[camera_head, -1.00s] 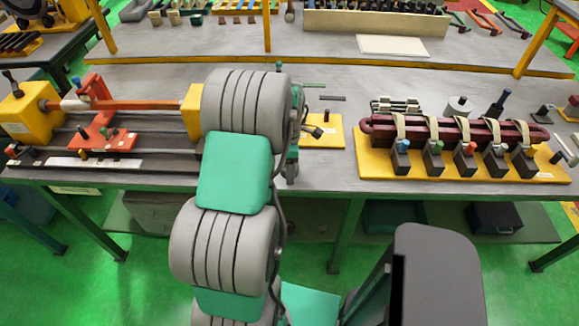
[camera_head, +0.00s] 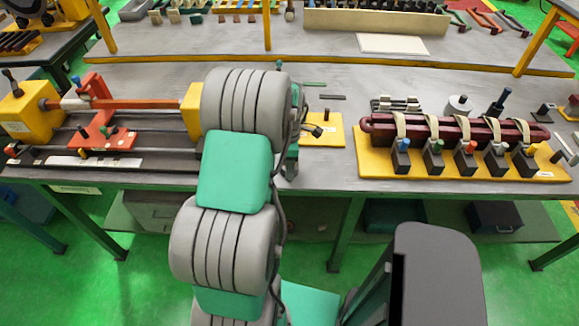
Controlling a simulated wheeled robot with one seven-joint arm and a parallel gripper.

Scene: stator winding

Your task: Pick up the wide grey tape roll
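A small light grey roll (camera_head: 459,104) stands on the bench behind the maroon coil, right of centre. It looks like the wide grey tape roll, though it is too small to be sure. My arm (camera_head: 245,105), with grey ribbed joints and green covers, rises in the middle of the picture and reaches over the bench's front edge. My gripper is hidden behind the arm, so its fingers do not show. The arm is well to the left of the roll.
A maroon coil (camera_head: 465,128) with pale straps lies on a yellow base (camera_head: 373,160), with several colour-topped clamps in front. A post with a blue top (camera_head: 498,104) stands right of the roll. A red-and-yellow winding fixture (camera_head: 110,135) fills the left. A raised shelf (camera_head: 330,50) runs behind.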

